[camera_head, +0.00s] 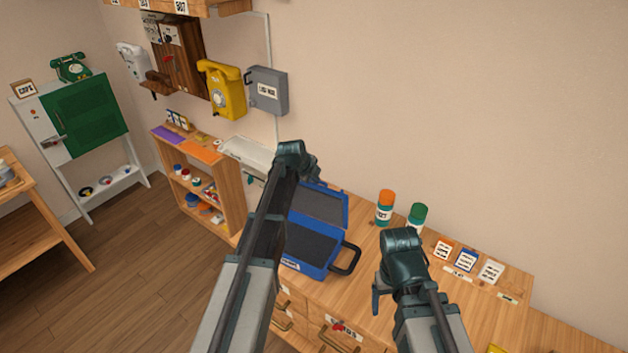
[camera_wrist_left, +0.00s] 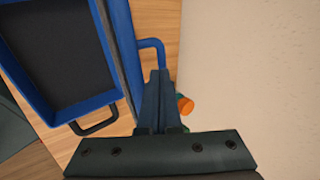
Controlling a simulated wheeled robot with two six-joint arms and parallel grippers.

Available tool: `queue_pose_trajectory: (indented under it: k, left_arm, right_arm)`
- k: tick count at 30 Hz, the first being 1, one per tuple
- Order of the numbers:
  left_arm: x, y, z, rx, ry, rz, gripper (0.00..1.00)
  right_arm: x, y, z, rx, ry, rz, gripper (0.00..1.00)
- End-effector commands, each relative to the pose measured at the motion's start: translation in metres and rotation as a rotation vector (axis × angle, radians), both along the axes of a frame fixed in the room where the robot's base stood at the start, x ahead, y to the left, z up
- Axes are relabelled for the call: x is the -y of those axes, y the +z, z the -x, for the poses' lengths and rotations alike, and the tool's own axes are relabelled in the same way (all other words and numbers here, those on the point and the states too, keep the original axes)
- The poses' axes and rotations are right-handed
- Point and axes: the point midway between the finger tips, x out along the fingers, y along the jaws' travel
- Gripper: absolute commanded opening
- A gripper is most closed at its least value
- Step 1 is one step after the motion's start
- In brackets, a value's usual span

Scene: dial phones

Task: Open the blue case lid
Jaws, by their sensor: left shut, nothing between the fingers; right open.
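The blue case (camera_head: 306,262) rests on the wooden counter with its dark-lined base exposed and a black handle at the front. Its blue lid (camera_head: 346,212) stands raised at the back, showing a dark inner panel. The left wrist view shows the case base (camera_wrist_left: 40,118) at left and the lid (camera_wrist_left: 122,45) nearly edge-on. My left gripper (camera_head: 314,176) is at the lid's upper edge, its fingers (camera_wrist_left: 157,78) shut and empty beside a blue loop; contact is unclear. My left arm hides the case's left part. My right gripper (camera_head: 378,298) is open, to the right of the case.
An orange-capped bottle (camera_head: 384,208) and a green-capped bottle (camera_head: 417,216) stand right of the case. Labelled cards (camera_head: 466,260) lie farther right. A yellow phone (camera_head: 221,90) and grey box (camera_head: 268,90) hang on the wall. Bare counter lies between the case and my right gripper.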

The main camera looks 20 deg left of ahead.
Motion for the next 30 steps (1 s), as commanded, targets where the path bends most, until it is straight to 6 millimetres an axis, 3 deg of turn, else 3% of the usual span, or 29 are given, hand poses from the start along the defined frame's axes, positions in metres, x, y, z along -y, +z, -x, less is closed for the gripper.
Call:
queue_pose_trajectory:
  k: [5,10,14,30]
  left_arm:
    - [0.001,0.001,-0.006,-0.016,-0.001,-0.003,0.00]
    - [0.005,0.002,-0.027,-0.096,-0.002,-0.021,0.00]
    - [0.008,-0.005,-0.043,-0.108,-0.001,-0.024,0.00]
    - [0.012,0.003,-0.039,-0.108,0.000,-0.023,0.00]
  right_arm:
    - [0.000,0.003,0.000,0.000,0.000,0.000,0.82]
    - [0.000,0.013,0.000,0.000,0.000,0.000,0.82]
    - [0.000,0.008,0.000,0.000,0.000,0.000,0.82]
    - [0.000,0.016,0.000,0.000,-0.001,0.000,0.82]
